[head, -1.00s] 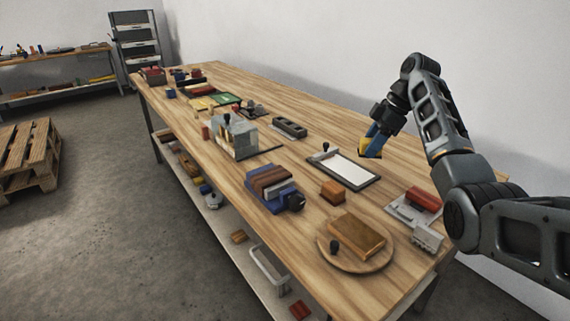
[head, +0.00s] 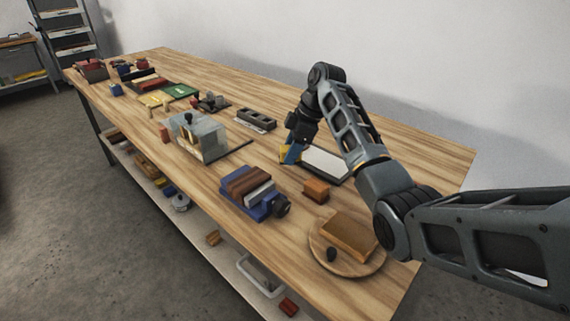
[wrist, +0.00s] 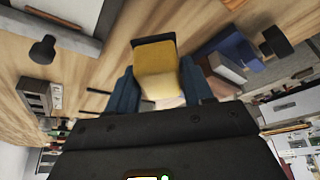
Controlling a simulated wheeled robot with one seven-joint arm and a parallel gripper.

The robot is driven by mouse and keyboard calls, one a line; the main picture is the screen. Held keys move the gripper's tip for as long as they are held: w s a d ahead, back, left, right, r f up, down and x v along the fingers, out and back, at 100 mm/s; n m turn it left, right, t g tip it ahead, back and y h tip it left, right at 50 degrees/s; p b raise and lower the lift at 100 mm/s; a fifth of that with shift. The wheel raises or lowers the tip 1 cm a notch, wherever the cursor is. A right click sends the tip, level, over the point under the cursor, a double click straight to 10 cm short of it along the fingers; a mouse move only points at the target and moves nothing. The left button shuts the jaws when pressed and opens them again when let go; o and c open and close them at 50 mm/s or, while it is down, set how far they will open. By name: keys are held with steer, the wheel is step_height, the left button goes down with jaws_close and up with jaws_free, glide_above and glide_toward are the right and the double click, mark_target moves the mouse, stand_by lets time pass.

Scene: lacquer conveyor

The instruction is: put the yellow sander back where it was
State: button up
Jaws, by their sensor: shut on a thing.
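The yellow sander (head: 284,154) is in my gripper (head: 291,153), between its blue fingers. In the wrist view the sander (wrist: 158,68) shows a yellow body with a dark edge at its far end, and the gripper (wrist: 160,92) has a finger on each side of it. In the head view the sander is at the left end of the white, dark-framed plate (head: 326,161) and partly hidden by the fingers. I cannot tell whether its underside touches anything.
A blue vise with brown blocks (head: 248,188) stands in front of the gripper. An orange block (head: 316,190) is to its right, near a round board (head: 376,262). A clear box (head: 205,140) is to the left. Bare wood lies behind the plate.

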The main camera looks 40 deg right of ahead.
mark_target(285, 178)
steer(key=shift+w+a+f, duration=0.2)
steer(key=shift+a+f, duration=0.45)
steer(key=shift+a, duration=0.3)
steer(key=shift+f+p, duration=0.35)
steer(key=shift+f, duration=1.55)
steer(key=shift+f, duration=0.15)
steer(key=o, duration=1)
steer(key=b+v, duration=0.1)
steer(key=v, duration=1.1)
